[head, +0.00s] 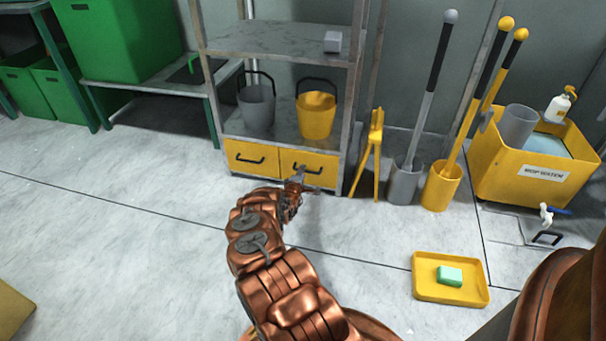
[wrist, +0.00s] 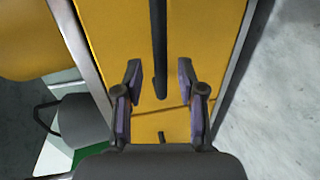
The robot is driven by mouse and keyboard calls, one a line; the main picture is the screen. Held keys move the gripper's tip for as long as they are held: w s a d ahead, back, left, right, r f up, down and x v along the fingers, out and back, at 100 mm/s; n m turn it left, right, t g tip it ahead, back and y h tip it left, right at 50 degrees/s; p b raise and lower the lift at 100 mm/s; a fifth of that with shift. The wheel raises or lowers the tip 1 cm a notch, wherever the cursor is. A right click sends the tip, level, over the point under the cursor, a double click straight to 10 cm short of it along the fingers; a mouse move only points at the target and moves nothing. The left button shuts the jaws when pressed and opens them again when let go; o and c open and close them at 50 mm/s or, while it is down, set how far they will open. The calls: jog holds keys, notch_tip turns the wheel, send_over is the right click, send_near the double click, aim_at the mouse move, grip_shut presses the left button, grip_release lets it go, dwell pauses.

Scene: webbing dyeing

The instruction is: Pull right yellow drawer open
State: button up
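The right yellow drawer (head: 326,179) is at the bottom of the metal shelf unit and looks shut. Its dark handle (head: 312,168) is partly hidden by my gripper (head: 301,178), which is in front of the drawer face. In the wrist view the drawer (wrist: 205,35) fills the upper middle. Its handle (wrist: 159,45) runs down the picture, its lower end between the two fingertips of my gripper (wrist: 160,75). The fingers are open, with a gap on each side of the handle. I cannot tell how deep the handle sits between them.
The left yellow drawer (head: 251,157) is beside it. Grey (head: 257,106) and yellow (head: 316,117) buckets stand on the shelf above. A yellow folding stand (head: 371,155) is close on the right. A yellow tray (head: 425,292) lies on the floor. The floor before the drawers is otherwise clear.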

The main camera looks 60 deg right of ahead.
jog(key=shift+b+x, duration=0.4)
jog(key=shift+x, duration=0.7)
jog(key=shift+c, duration=0.3)
grip_shut()
